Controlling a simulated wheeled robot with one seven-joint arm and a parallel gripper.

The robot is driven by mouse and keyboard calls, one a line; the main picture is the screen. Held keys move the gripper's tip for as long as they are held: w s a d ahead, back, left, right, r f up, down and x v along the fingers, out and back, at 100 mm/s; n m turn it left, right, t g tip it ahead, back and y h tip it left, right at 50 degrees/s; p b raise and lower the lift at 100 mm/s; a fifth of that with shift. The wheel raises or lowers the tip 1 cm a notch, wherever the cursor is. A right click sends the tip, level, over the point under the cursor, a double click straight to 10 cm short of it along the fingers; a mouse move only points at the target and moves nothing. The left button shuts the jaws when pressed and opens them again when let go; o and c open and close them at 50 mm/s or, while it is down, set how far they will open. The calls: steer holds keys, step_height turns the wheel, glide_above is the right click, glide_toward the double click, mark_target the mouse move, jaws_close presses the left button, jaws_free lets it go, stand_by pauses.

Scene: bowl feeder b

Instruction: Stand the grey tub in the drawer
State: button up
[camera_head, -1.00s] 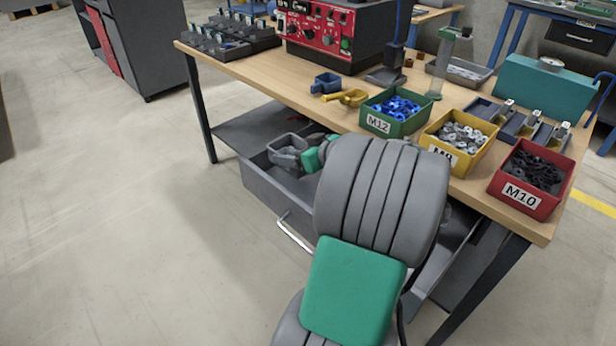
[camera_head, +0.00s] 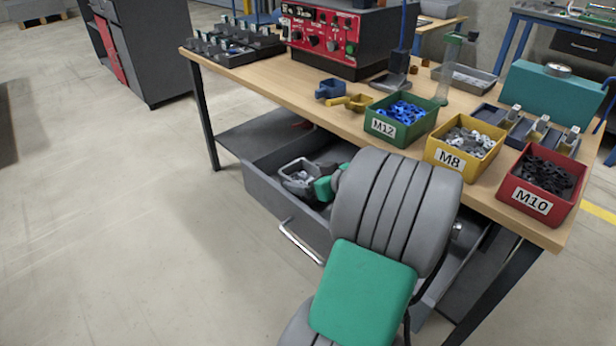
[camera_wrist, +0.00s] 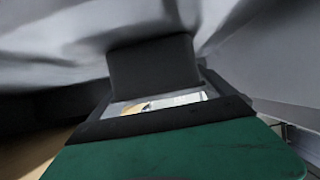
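The grey tub (camera_head: 287,170) shows in the head view as a small open tub with metal pieces inside. It is within the walls of the open drawer (camera_head: 262,184), near the left end. I cannot tell whether its base touches the drawer floor. My gripper (camera_head: 303,185) is at the tub's near right side and appears shut on it; my arm hides part of the drawer. In the wrist view my gripper (camera_wrist: 150,70) shows as dark parts ahead of a green body, against blurred grey surfaces very close; the tub cannot be made out clearly there.
The drawer hangs under a wooden workbench (camera_head: 290,92), its pull handle (camera_head: 300,243) facing the open floor. Above stand a green M12 bin (camera_head: 383,128), a yellow M8 bin (camera_head: 450,159) and a red M10 bin (camera_head: 532,200). The bench edge overhangs the drawer's back.

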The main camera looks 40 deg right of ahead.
steer(key=shift+o, duration=0.3)
steer(key=shift+r, duration=0.25)
steer(key=p+v, duration=0.3)
steer(key=v, duration=0.8)
steer(key=shift+s+r, duration=0.1)
steer(key=shift+s, duration=0.4)
steer(key=shift+c, duration=0.5)
